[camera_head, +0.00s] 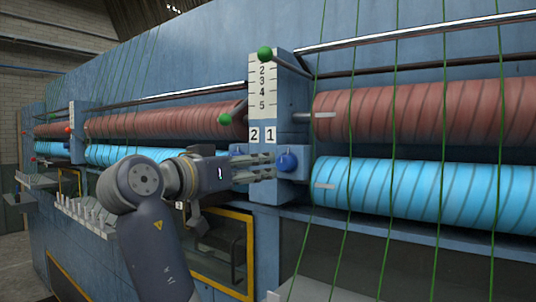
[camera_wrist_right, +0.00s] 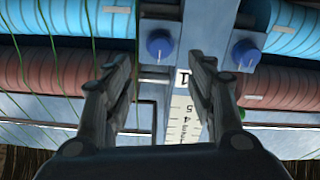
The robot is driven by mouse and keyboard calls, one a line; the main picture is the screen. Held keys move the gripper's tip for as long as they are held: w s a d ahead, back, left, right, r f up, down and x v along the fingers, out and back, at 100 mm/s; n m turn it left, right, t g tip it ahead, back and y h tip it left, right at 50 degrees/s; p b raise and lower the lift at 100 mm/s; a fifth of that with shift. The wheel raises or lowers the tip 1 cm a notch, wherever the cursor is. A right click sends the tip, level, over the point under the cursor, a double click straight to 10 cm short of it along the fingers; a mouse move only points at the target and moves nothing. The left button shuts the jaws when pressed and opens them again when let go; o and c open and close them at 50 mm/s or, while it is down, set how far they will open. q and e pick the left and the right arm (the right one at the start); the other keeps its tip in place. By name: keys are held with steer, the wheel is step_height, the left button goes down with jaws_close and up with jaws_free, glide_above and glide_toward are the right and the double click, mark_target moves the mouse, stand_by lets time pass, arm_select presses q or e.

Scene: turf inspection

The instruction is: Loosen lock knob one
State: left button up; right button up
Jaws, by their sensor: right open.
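Lock knob one, a round blue knob (camera_head: 286,161), sits on the blue bracket under the number 1. It also shows in the right wrist view (camera_wrist_right: 160,43), ahead of the gap between the fingers. My right gripper (camera_head: 272,168) is open, its fingers pointing at the knob from the left in the head view. In the right wrist view the open fingers (camera_wrist_right: 160,65) are spread and nothing is between their tips. Whether a finger touches the knob is unclear. A second blue knob (camera_wrist_right: 246,53) lies outside the fingers, to the right. My left gripper is out of view.
A white number scale (camera_head: 263,88) rises above the knobs, with green-ended levers (camera_head: 265,54) near it. Red rollers (camera_head: 420,112) and light-blue rollers (camera_head: 420,192) flank the bracket. Green strands (camera_head: 393,150) cross in front of the right-hand rollers. A yellow-framed panel (camera_head: 250,255) is below my arm.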

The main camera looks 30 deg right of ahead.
mark_target(282, 163)
steer(key=p+x, duration=0.5)
steer(key=x, duration=0.5)
steer(key=shift+r, duration=0.1)
steer(key=shift+w+d, duration=0.25)
steer(key=shift+d, duration=0.1)
steer(key=c, duration=1.1)
